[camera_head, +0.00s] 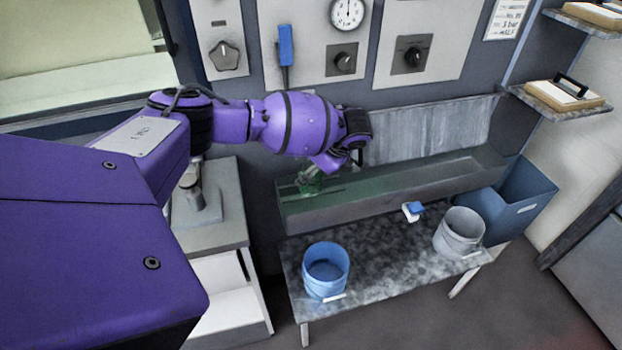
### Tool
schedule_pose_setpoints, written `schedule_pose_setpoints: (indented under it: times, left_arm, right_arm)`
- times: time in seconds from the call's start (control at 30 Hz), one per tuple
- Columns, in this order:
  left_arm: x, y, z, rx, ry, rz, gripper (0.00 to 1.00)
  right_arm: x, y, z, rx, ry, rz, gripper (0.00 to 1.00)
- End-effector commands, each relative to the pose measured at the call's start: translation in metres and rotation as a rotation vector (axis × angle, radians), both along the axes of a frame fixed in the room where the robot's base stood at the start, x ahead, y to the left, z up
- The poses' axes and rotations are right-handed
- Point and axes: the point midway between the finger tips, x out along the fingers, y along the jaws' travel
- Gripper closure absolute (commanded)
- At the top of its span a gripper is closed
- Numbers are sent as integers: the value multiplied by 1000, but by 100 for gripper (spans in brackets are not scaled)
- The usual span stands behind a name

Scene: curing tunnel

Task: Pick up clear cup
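A small greenish see-through object (311,186), which looks like the clear cup, is at the left end of the long grey trough (420,190). My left arm comes in from the left, and its wrist bends down over this end of the trough. My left gripper (308,178) is at the greenish object and overlaps it in the picture. The fingers are small and partly hidden, so I cannot tell whether they are open or shut, or touching it. My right gripper is not in view.
On the mottled bench (385,265) in front stand a blue bucket (326,272), a grey bucket (460,232) and a small blue-and-white item (412,211). A dark blue bin (515,200) is at the right. Control panels (415,45) line the wall behind.

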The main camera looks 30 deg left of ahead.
Motion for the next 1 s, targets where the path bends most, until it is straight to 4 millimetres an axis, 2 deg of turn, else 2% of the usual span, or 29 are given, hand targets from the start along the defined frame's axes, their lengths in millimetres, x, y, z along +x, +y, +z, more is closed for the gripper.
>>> schedule_pose_setpoints:
  times: [0.1, 0.6, 0.67, 1.0]
  left_arm:
    - [0, 0, 1, 0, -1, -1, 30]
    - [0, 0, 0, 0, 0, 0, 96]
    - [0, 0, 1, 0, 0, 0, 100]
    - [0, 0, 0, 0, 1, 1, 100]
  right_arm:
    - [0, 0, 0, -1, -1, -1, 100]
    - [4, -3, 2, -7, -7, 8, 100]
    - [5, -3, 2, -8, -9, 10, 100]
    - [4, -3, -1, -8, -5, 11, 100]
